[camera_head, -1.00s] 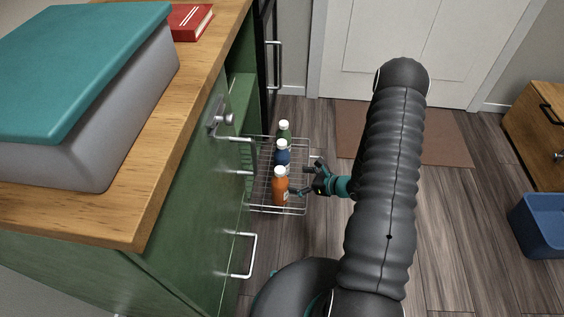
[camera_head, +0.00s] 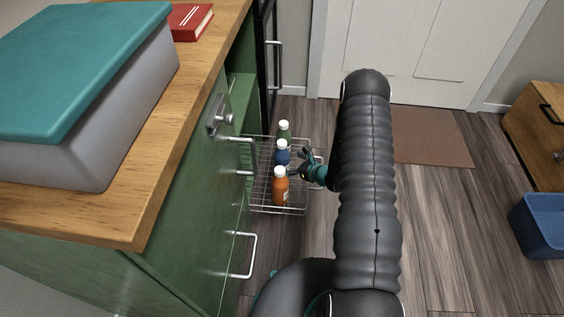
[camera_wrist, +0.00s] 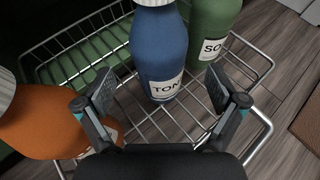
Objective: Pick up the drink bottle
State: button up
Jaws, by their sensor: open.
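Three drink bottles with white caps stand in a row in a pulled-out wire basket (camera_head: 298,209). The orange bottle (camera_head: 280,188) is nearest, the blue bottle (camera_head: 282,157) is in the middle and the green bottle (camera_head: 284,132) is farthest. My gripper (camera_head: 299,165) is at the basket's right side, level with the blue bottle. In the wrist view my open gripper (camera_wrist: 163,100) faces the blue bottle (camera_wrist: 158,52), whose label reads "TON". The orange bottle (camera_wrist: 40,120) is outside the left finger, and the green bottle (camera_wrist: 211,22) is behind at right.
The green cabinet (camera_head: 190,200) with its wooden top (camera_head: 215,75) stands left of the basket. A teal-lidded box (camera_head: 85,70) and a red book (camera_head: 190,22) lie on top. Open floor (camera_head: 450,220) is on the right, with a blue bin (camera_head: 540,225).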

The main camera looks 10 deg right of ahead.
jog(key=x, duration=0.5)
jog(key=shift+a, duration=0.15)
jog(key=c, duration=1.6)
jog(key=shift+c, duration=1)
jog(key=shift+r, duration=0.1)
